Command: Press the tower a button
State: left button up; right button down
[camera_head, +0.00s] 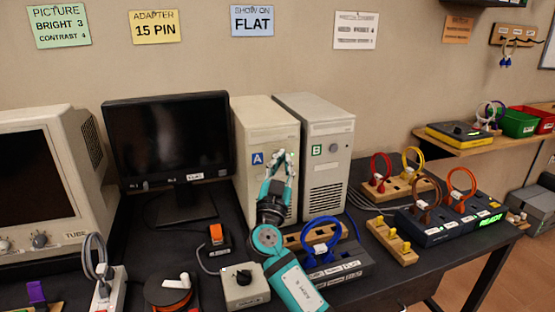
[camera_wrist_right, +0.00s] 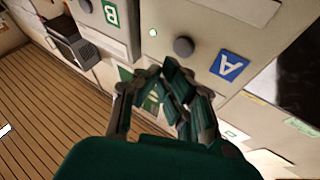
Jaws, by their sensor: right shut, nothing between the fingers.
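Tower A (camera_head: 252,125), a beige computer case with a blue A label (camera_head: 257,159), stands upright on the dark table. My right gripper (camera_head: 283,156) is shut and empty, raised in front of its face, right of the label. It hides tower A's button in the head view. In the right wrist view the dark round button (camera_wrist_right: 184,46) shows beside the blue A label (camera_wrist_right: 229,66), just beyond the tips of my right gripper (camera_wrist_right: 172,70). A small bright dot (camera_wrist_right: 153,32) shows near the button. I cannot tell whether the tips touch. My left gripper is out of view.
Tower B (camera_head: 340,115), with a green label and its own round button (camera_head: 334,147), stands close on the right. A black monitor (camera_head: 165,135) stands on the left. A blue cable loop (camera_head: 321,240) and a grey switch box (camera_head: 245,287) lie near my right arm.

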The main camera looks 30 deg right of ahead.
jog(key=s, duration=0.2)
jog(key=s+a+b, duration=0.1)
jog(key=s, duration=0.2)
jog(key=shift+r, duration=0.1)
dwell(0.6)
